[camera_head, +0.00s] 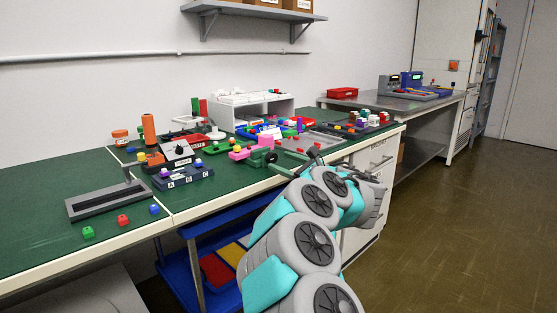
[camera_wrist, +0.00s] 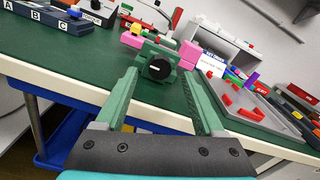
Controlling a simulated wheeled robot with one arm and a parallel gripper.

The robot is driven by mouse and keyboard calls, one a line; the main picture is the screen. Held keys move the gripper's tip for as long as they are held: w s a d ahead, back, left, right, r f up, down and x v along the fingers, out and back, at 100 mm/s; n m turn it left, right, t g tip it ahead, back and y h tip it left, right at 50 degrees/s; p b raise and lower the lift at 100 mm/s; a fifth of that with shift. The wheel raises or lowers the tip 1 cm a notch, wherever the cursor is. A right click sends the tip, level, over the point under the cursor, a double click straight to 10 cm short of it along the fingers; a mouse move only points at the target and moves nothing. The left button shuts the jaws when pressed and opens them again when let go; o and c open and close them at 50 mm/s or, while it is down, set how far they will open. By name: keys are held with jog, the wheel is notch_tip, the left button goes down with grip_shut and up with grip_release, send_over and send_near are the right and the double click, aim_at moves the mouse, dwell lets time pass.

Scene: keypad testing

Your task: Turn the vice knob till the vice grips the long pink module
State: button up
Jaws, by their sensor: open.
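The green vice (camera_wrist: 168,52) stands near the front edge of the green bench, its round black knob (camera_wrist: 158,68) facing my gripper. The long pink module (camera_wrist: 188,54) lies across the vice and shows on both sides of it, with a yellow button on its left part. In the head view, the pink module (camera_head: 239,154) and the vice (camera_head: 257,158) are small beside my arm. My gripper (camera_wrist: 160,76) is open. Its two green fingers point at the vice, one to each side of the knob in the picture. I cannot tell whether the fingertips reach the knob.
A grey tray (camera_wrist: 265,117) with red parts lies right of the vice. A dark block marked A, B, C (camera_wrist: 48,17) is at the left. A white shelf stand (camera_head: 250,107) stands behind. The bench's pale front edge (camera_wrist: 62,80) runs below my fingers.

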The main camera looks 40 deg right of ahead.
aim_at(272, 158)
jog(key=shift+w+a, duration=0.1)
jog(key=shift+w, duration=1.25)
jog(key=shift+c, duration=0.4)
grip_shut()
